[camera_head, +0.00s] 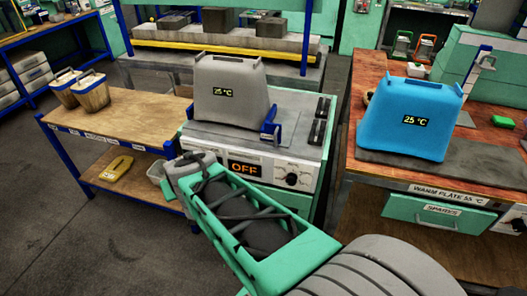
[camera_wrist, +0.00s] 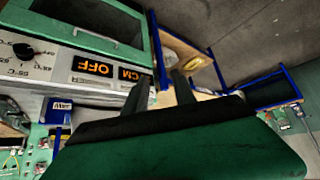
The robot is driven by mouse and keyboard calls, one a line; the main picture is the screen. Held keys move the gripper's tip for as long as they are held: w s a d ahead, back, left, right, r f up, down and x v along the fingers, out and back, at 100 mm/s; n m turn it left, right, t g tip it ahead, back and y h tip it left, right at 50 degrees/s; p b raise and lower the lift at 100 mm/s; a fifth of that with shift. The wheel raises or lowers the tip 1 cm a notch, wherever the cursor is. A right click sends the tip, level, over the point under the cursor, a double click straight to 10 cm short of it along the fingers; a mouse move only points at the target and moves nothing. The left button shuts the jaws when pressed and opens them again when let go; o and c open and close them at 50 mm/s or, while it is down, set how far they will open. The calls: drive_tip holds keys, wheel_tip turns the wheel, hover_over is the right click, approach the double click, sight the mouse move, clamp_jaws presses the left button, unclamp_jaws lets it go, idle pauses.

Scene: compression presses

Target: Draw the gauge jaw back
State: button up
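A blue upright piece with a slanted arm (camera_head: 271,128) stands at the right front of the grey block marked 25 °C (camera_head: 230,90), on top of the press (camera_head: 300,105) whose display reads OFF. It may be the gauge, but its jaw cannot be made out. A blue part with a white label (camera_wrist: 60,105) shows at the left in the wrist view; I cannot tell whether it is the same piece. My gripper (camera_wrist: 160,85) has its two dark fingers apart with nothing between them. In the head view my wrist is at the press's left front corner, with the fingers mostly hidden.
A wooden side table (camera_head: 130,123) with two bins stands left of the press. A red-topped bench (camera_head: 366,75) at the right bears a blue block (camera_head: 410,140) marked 25 °C and a grey warm plate. Open floor lies at the lower left.

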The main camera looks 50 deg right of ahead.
drive_tip(key=w+d+f+m+t+h+b, duration=0.2)
drive_tip(key=d+f+m+h+b, duration=0.3)
drive_tip(key=d, duration=0.6)
drive_tip(key=m+h+b, duration=0.2)
drive_tip(key=h+b, duration=0.4)
drive_tip(key=h, duration=0.1)
approach(275, 141)
drive_tip(key=x, duration=0.3)
drive_tip(key=shift+t, duration=0.4)
drive_tip(key=x, duration=0.7)
drive_tip(key=shift+s+d+f, duration=0.1)
drive_tip(key=shift+f, duration=0.1)
drive_tip(key=shift+d, duration=0.25)
drive_tip(key=shift+c, duration=0.2)
clamp_jaws()
